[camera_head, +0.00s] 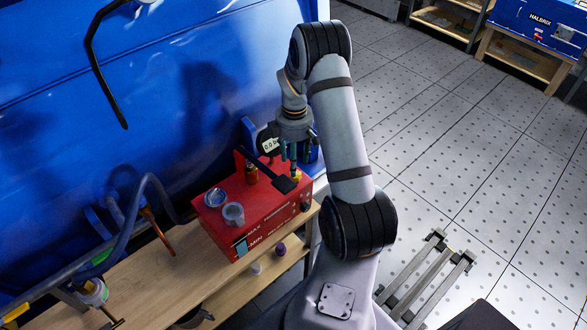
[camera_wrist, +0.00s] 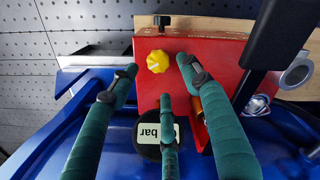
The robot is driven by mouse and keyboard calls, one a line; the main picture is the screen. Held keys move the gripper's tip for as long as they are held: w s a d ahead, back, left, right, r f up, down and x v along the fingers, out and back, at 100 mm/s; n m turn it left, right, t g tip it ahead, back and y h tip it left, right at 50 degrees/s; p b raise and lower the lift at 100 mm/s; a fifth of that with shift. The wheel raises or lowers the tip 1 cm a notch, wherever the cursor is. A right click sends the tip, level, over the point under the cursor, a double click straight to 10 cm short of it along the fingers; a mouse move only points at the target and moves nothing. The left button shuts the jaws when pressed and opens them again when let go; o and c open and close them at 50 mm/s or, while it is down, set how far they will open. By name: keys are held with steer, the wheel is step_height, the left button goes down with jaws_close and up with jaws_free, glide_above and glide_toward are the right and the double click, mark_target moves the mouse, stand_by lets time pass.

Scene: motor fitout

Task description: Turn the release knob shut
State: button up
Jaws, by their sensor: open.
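The yellow knob (camera_wrist: 157,61), likely the release knob, sits on top of a red pump box. It has a light pointer mark on its face. In the head view only part of the knob (camera_head: 296,176) shows, at the box's right end below my fingers. My gripper (camera_wrist: 157,74) has teal fingers, spread open and empty. In the wrist view two fingertips flank the knob and the third is on the gauge side. In the head view my gripper (camera_head: 290,157) hangs over that end of the box. I cannot tell whether any finger touches the knob.
The red box (camera_head: 262,219) stands on a wooden bench (camera_head: 150,275) beside a blue machine (camera_head: 150,120). A black lever (camera_head: 265,171) crosses above the box, close to my fingers. A gauge (camera_wrist: 157,133) marked in bar stands behind the knob. Two round cups (camera_head: 233,213) sit at the box's left end.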

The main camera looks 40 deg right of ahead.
steer(key=shift+f+p, duration=0.45)
steer(key=shift+f, duration=2.05)
steer(key=c, duration=0.3)
steer(key=c, duration=0.8)
